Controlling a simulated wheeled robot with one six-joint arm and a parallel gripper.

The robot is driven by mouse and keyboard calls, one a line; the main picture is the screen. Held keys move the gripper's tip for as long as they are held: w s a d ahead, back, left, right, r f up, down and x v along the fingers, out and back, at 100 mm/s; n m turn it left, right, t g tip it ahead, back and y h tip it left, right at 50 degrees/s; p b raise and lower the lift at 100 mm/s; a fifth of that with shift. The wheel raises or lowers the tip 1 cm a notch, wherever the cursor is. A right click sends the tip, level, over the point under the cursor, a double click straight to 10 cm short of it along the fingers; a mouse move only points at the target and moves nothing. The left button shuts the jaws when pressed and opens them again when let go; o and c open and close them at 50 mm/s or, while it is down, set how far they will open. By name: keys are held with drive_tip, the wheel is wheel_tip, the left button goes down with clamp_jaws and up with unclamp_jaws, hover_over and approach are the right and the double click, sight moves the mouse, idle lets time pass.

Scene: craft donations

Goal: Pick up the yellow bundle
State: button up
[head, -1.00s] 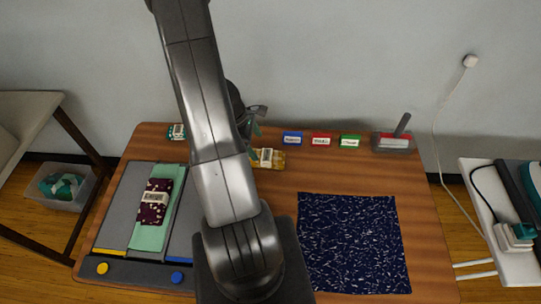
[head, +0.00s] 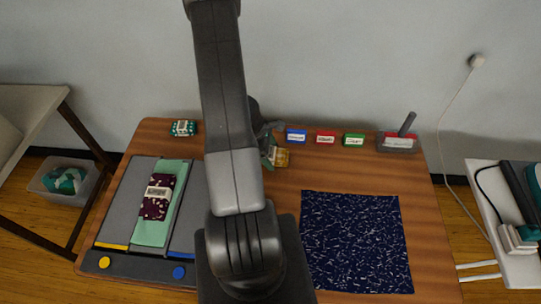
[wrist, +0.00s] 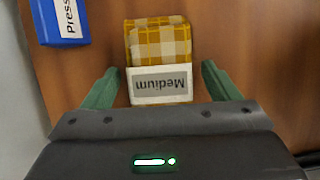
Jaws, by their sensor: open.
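The yellow bundle (wrist: 160,42) is a yellow-and-cream checked cloth with a white band, whose grey label reads "Medium". It lies on the wooden table and shows in part in the head view (head: 282,158), where my arm and gripper hide its left side. My gripper (wrist: 160,85) is open in the wrist view, with one green finger on each side of the bundle's label end and a gap on both sides. In the head view my gripper (head: 268,146) is at the bundle's left.
Blue (head: 296,136), red (head: 326,137) and green (head: 353,140) labelled blocks stand behind, near the wall. A teal bundle (head: 184,128) lies at the back left. A grey board (head: 122,205) holds green and maroon cloths. A navy patterned cloth (head: 355,240) lies front right.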

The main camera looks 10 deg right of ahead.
drive_tip(key=shift+c, duration=0.2)
drive_tip(key=c, duration=1.1)
drive_tip(key=shift+o, duration=0.2)
drive_tip(key=shift+r, duration=0.1)
